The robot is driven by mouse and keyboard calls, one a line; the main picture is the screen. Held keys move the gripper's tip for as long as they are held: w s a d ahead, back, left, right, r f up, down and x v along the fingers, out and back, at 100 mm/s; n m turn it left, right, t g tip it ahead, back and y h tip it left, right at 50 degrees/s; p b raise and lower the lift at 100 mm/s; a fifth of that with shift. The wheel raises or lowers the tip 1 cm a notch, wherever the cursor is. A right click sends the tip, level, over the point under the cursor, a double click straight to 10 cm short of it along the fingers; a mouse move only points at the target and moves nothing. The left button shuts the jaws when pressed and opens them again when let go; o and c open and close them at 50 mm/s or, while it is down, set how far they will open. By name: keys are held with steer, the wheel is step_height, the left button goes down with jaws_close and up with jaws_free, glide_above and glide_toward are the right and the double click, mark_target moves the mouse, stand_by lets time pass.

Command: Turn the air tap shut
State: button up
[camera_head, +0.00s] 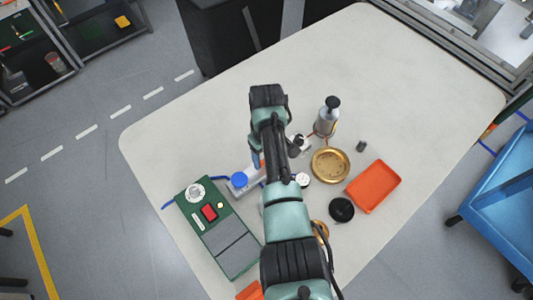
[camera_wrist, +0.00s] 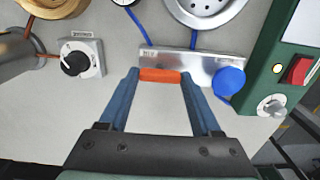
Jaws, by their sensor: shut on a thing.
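The air tap is a silver metal block (camera_wrist: 206,66) with an orange lever (camera_wrist: 160,75) at one end and a round blue knob (camera_wrist: 229,82) at the other. Blue hoses run up from near it in the wrist view. My gripper (camera_wrist: 160,77) has its blue fingers at the two ends of the lever, shut on it. The lever lies about in line with the block's long side. In the head view the block (camera_head: 252,183) and blue knob (camera_head: 239,180) show left of my arm; my arm hides much of the lever there.
A green control box (camera_head: 217,228) with a red switch stands left of the tap. A black-knobbed dial (camera_wrist: 78,60), a brass flange (camera_head: 330,165), a grey bottle (camera_head: 327,118), a black round part (camera_head: 341,209) and an orange tray (camera_head: 373,186) are right. The table's upper left is clear.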

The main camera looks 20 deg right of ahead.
steer(key=o, duration=1.4)
steer(key=shift+r, duration=0.15)
step_height(320, 180, up, 13)
steer(key=shift+f+b, duration=0.1)
steer(key=shift+b, duration=0.5)
